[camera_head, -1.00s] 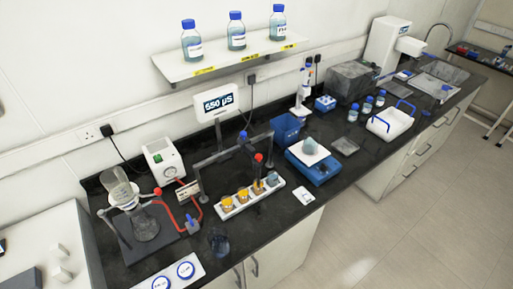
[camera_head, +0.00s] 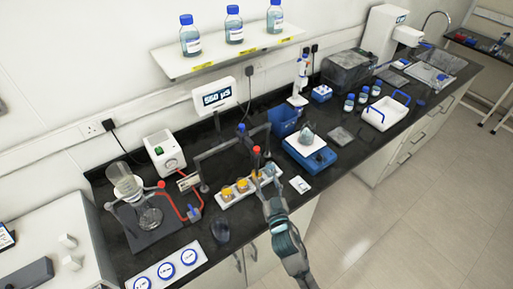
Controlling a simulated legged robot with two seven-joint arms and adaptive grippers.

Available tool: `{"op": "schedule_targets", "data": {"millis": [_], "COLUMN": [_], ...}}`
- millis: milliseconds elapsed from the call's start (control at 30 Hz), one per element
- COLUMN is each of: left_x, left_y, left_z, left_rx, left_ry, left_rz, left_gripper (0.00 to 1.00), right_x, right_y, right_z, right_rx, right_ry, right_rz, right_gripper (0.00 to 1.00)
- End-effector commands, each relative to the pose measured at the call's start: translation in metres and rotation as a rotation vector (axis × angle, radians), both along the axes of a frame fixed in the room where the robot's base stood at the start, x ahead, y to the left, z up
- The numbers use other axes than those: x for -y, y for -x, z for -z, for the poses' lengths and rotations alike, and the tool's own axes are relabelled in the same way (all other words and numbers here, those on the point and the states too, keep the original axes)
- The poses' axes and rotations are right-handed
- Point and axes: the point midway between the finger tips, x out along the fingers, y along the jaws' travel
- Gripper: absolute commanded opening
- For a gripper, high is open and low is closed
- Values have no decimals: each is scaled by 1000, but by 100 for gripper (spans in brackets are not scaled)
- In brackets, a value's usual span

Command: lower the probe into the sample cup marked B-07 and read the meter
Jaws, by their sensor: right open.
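A white rack (camera_head: 228,201) holds a row of small cups, some yellow-topped (camera_head: 242,184), on the dark bench. Their markings are too small to read, so I cannot tell which is B-07. A dark probe with a red top (camera_head: 256,150) stands upright over the rack, by a grey frame (camera_head: 212,152). Its lower end is partly hidden. The meter (camera_head: 215,97) on the wall side shows a reading like 550 µS. My right gripper (camera_head: 267,178) is open at the rack's right end, close to the probe, covering part of the last cup; contact is unclear. My left gripper is out of view.
A blue balance (camera_head: 318,161) with a flask stands right of the rack, with a small white card (camera_head: 300,185) before it. A dark cup (camera_head: 220,231) stands at the front edge. A flask stand (camera_head: 150,239) and red tubing (camera_head: 178,207) are left.

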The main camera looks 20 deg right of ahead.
Motion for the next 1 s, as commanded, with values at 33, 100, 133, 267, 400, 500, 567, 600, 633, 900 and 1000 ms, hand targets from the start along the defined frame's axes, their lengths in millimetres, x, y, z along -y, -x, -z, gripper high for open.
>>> {"op": "schedule_targets", "data": {"millis": [33, 100, 133, 267, 400, 500, 567, 600, 633, 900, 1000], "left_x": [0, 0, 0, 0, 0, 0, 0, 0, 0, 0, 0], "left_y": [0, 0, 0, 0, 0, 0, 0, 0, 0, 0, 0], "left_z": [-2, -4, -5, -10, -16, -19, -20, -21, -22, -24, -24], "left_rx": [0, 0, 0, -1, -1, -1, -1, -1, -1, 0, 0], "left_ry": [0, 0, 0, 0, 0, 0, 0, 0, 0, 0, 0], "left_rz": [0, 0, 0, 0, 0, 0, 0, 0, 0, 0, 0], "left_gripper": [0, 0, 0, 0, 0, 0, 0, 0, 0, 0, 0], "right_x": [0, 1, 1, 3, 4, 5, 6, 6, 6, 7, 8], "right_y": [-6, -16, -22, -52, -86, -110, -122, -130, -136, -165, -168], "right_z": [-2, -2, -2, -2, -2, -2, -1, -1, -1, 1, 1], "right_rx": [3, 2, 1, -1, -2, -2, -3, -3, -3, -4, -4], "right_ry": [1, 3, 3, 4, 4, 4, 4, 3, 2, 2, 1], "right_rz": [0, 0, 0, 1, 1, 1, 1, 1, 0, 0, 0], "right_gripper": [52, 52, 52, 52, 52, 52, 52, 52, 52, 52, 52]}}
